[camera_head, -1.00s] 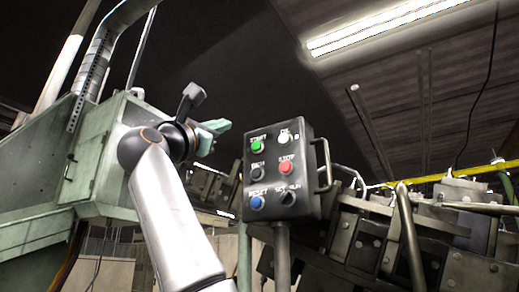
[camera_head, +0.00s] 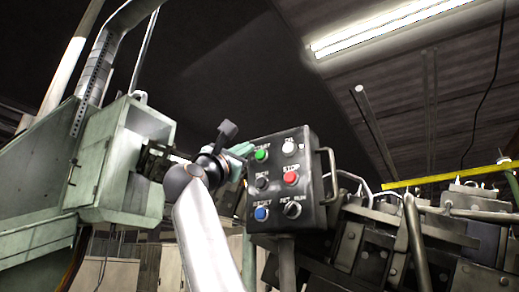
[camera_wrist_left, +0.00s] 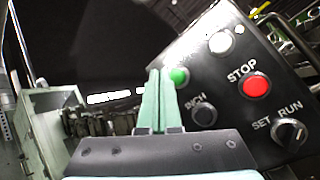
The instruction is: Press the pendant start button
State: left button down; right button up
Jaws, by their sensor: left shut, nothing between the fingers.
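The pendant (camera_head: 276,178) is a black box on a post with labelled buttons. Its green start button (camera_head: 261,155) is at the upper left of the face; in the left wrist view the green button (camera_wrist_left: 179,75) shows just right of my fingertips. My left gripper (camera_head: 240,149) has pale green fingers at the pendant's left edge, close to the start button. In the left wrist view the left gripper (camera_wrist_left: 156,75) is shut with nothing between its fingers. I cannot tell whether the fingertips touch the button. My right gripper is in neither view.
The red stop button (camera_head: 291,177), white button (camera_head: 289,147), black inch button (camera_head: 262,183), blue reset button (camera_head: 261,213) and selector knob (camera_head: 292,209) share the face. A handle (camera_head: 333,175) is on the pendant's right side. Green machine housing (camera_head: 120,170) stands left, dark machinery (camera_head: 400,240) right.

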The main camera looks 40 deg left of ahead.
aim_at(261, 155)
pick_arm(q)
jog(key=shift+w, duration=0.75)
jog(key=shift+w+p, duration=0.1)
jog(key=shift+p, duration=0.3)
dwell(1.2)
jog(key=shift+w+a, duration=0.1)
jog(key=shift+w, duration=0.2)
